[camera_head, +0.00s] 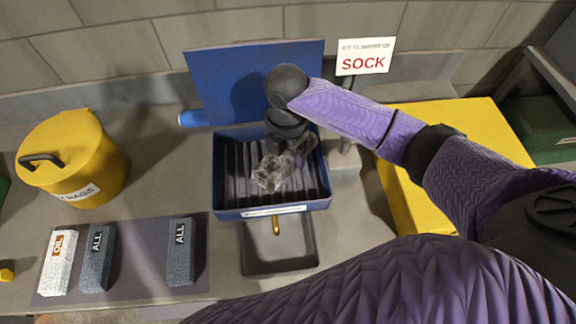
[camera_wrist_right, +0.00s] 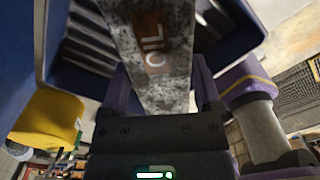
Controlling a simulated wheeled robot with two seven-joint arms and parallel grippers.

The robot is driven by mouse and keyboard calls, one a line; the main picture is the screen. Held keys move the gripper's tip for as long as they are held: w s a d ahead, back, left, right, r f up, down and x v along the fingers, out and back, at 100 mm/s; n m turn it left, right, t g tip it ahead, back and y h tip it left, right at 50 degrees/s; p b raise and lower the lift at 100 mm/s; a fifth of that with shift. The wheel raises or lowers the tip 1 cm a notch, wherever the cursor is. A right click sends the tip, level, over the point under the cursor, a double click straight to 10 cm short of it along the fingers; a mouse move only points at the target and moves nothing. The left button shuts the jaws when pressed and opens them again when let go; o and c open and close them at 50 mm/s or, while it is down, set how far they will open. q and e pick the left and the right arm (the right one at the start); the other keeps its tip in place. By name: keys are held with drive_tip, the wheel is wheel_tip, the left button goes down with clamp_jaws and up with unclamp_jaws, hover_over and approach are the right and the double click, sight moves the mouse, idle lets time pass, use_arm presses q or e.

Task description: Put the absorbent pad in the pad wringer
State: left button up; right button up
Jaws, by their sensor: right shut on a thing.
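The absorbent pad (camera_head: 270,176) is grey, mottled and stained. In the right wrist view the pad (camera_wrist_right: 166,85) carries a brown "OIL" label. My right gripper (camera_head: 286,146) is shut on it; its fingers flank the pad in the wrist view. The pad wringer (camera_head: 225,214) is a blue box with a dark ribbed bed and its blue lid (camera_head: 225,85) raised at the back. My right gripper holds the pad over the middle of the ribbed bed. I cannot tell whether the pad touches the bed; the wrist hides part of it. My left gripper is not in view.
A yellow rag bin (camera_head: 95,150) stands left. A white "OIL" pad (camera_head: 58,265) and two dark "ALL" pads (camera_head: 96,262) (camera_head: 180,255) lie on a mat. A dark drip tray (camera_head: 280,266) sits below the brass spout (camera_head: 276,226). A yellow container (camera_head: 402,205) and "SOCK" sign (camera_head: 365,57) are right.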

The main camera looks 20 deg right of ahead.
sight(287, 164)
wheel_tip(287, 164, down, 6)
drive_tip(key=shift+w+a+f+b, duration=0.1)
drive_tip(key=shift+b, duration=0.7)
drive_tip(key=o, duration=1)
drive_tip(key=shift+r, duration=0.3)
wheel_tip(287, 164, up, 12)
drive_tip(key=p, duration=0.3)
drive_tip(key=shift+f+p, duration=0.15)
drive_tip(key=shift+p, duration=0.15)
drive_tip(key=shift+w, duration=0.1)
